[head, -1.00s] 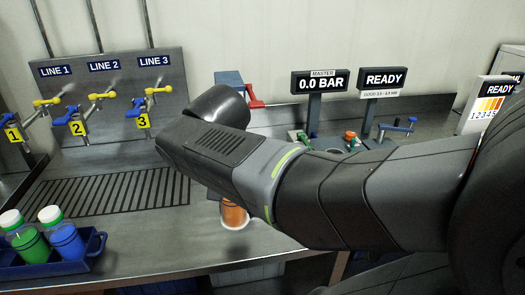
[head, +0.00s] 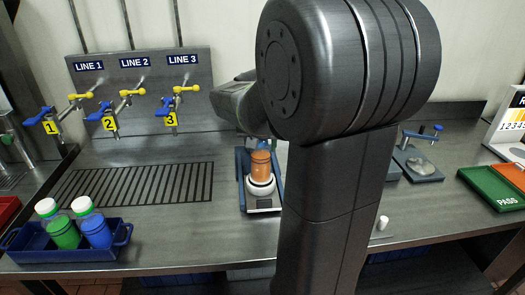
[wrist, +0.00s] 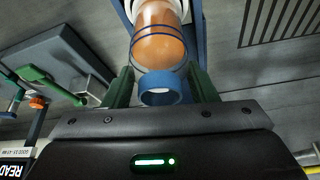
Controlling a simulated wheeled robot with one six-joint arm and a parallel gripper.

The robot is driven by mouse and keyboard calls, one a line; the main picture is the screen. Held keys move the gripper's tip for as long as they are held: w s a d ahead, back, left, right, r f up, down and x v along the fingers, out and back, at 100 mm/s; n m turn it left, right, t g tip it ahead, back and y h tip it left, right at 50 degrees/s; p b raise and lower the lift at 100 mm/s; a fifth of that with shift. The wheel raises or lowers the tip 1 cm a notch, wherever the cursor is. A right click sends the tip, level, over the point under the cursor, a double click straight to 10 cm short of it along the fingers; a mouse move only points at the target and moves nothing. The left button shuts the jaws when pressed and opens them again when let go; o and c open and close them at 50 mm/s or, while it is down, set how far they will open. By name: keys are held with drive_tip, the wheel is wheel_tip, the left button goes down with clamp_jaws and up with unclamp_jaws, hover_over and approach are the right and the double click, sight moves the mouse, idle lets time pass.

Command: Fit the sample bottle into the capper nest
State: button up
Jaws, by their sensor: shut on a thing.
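The sample bottle (head: 260,164), with orange contents, stands upright at the white round nest of the capper (head: 262,190), inside a blue frame. How deeply it sits cannot be told. In the wrist view the bottle (wrist: 159,45) runs away from my gripper (wrist: 161,82), toward the white nest at the top edge. The green fingers are shut on the blue ring at its near, open-necked end.
A blue tray (head: 63,262) with green and blue bottles stands at the front left. Line taps (head: 124,105) and a drain grate (head: 135,184) are behind it. A green PASS tray (head: 492,188) lies at right. A small white cap-like piece (head: 383,222) lies near the front edge.

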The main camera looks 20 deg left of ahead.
drive_tip(key=shift+s+f, duration=0.1)
drive_tip(key=shift+f, duration=1.35)
drive_tip(key=shift+f, duration=0.1)
drive_tip(key=shift+f, duration=0.15)
drive_tip(key=o, duration=1.4)
drive_tip(key=shift+o, duration=0.2)
drive_tip(key=shift+r, duration=0.35)
drive_tip(key=v, duration=1.2)
